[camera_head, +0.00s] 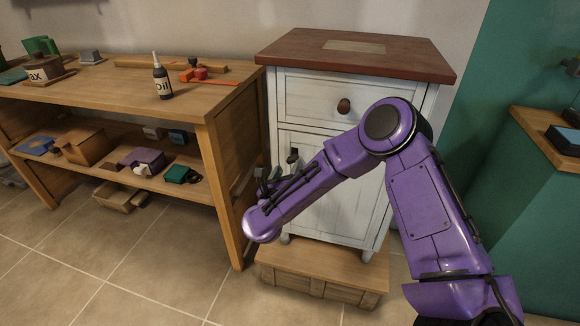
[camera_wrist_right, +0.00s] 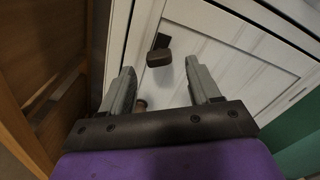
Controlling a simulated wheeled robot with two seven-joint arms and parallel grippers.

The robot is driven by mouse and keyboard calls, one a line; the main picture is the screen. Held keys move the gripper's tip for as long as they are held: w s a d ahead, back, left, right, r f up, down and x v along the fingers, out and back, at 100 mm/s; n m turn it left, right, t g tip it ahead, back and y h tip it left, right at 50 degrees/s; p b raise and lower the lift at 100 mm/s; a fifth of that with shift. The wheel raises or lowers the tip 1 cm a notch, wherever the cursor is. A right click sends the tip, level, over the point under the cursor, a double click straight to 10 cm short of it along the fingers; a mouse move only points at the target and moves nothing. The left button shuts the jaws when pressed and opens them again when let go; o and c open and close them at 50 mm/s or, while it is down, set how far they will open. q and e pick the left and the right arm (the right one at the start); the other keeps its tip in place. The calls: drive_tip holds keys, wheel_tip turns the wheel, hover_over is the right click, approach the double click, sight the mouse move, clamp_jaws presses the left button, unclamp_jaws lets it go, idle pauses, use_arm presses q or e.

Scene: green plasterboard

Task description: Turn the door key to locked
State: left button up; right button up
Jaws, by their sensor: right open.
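The door key (camera_wrist_right: 159,57) shows in the right wrist view as a flat brown piece in front of a dark plate on the white cabinet door (camera_wrist_right: 205,50). In the head view a small dark piece, which looks like the key (camera_head: 292,157), sits near the left edge of the door (camera_head: 318,212). My right gripper (camera_wrist_right: 163,85) is open, its two fingers pointing at the door. The key appears between and beyond the fingertips, with no contact visible. In the head view my right gripper (camera_head: 264,178) is partly hidden by its own wrist. My left gripper is not in view.
A round brown knob (camera_wrist_right: 141,104) shows near the left finger. The cabinet has a drawer knob (camera_head: 344,106) above and a wooden step (camera_head: 320,272) below. A workbench (camera_head: 215,160) with an oil bottle (camera_head: 162,78) stands close at the left.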

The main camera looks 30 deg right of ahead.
sight(291, 162)
drive_tip(key=shift+x, duration=1.6)
drive_tip(key=shift+c, duration=0.3)
drive_tip(key=c, duration=1)
